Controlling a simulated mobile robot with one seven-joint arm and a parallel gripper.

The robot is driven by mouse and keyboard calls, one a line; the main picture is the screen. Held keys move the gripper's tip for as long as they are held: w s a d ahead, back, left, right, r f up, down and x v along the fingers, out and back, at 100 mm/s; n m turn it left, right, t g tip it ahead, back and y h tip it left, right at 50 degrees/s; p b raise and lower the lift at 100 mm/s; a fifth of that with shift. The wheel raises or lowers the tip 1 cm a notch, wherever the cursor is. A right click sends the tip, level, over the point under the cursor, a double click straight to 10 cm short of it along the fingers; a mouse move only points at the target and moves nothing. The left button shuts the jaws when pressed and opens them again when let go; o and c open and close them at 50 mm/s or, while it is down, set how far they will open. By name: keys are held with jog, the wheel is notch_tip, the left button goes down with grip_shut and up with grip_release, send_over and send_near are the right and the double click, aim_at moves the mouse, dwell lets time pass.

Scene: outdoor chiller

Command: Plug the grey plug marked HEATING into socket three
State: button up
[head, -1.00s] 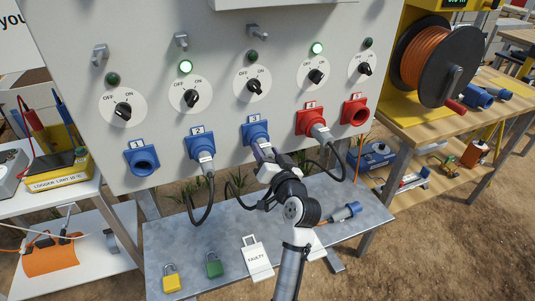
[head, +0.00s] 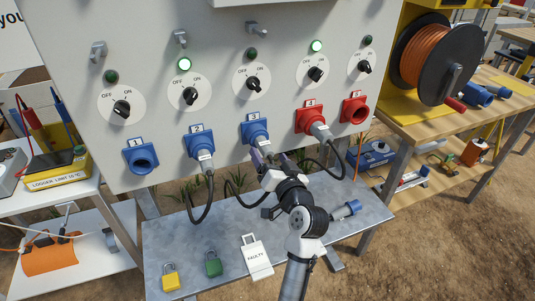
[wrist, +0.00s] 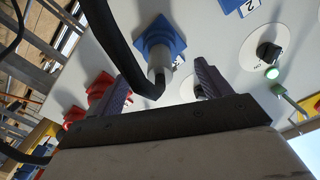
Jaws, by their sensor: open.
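Socket three (head: 255,130) is the blue middle socket on the grey panel. A grey plug (wrist: 158,66) with a black cable sits in it, in line with the socket (wrist: 158,38) in the wrist view; no HEATING marking is readable. My gripper (head: 266,156) is in front of this socket in the head view, partly hiding the plug. In the wrist view, my gripper (wrist: 165,85) has its fingers wide apart, one on each side of the plug, with gaps to it. The black cable crosses close in front of the left finger.
Plugs with hanging cables sit in socket two (head: 199,143) and red socket four (head: 310,120). Socket one (head: 140,157) and red socket five (head: 355,109) are empty. A blue plug (head: 345,210), padlocks and a FAULTY tag (head: 257,258) lie on the metal shelf (head: 190,238). Lamp three (head: 251,55) is dark.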

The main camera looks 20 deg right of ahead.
jog(key=shift+s, duration=1.95)
jog(key=shift+s+b, duration=0.1)
jog(key=shift+b, duration=0.2)
jog(key=s, duration=1.3)
jog(key=shift+s+d, duration=0.3)
